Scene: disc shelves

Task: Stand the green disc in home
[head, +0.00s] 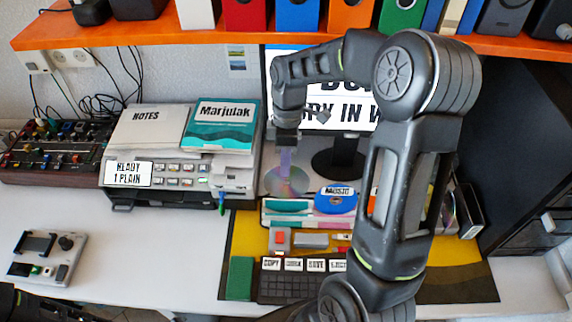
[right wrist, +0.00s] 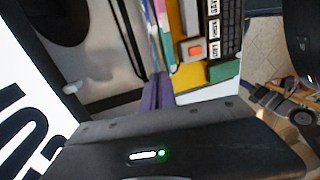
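A blue disc labelled MUSIC (head: 337,203) lies on the rack. No plainly green disc shows, and I cannot tell which place is home. My left gripper is not in view.
A monitor (head: 345,112) stands behind my right arm. A keyboard (head: 300,287) and a green block (head: 240,278) are on the yellow mat. The device with NOTES and Marjulak (head: 224,112) stands left. An orange shelf (head: 200,37) overhangs. The white desk at front left is partly clear.

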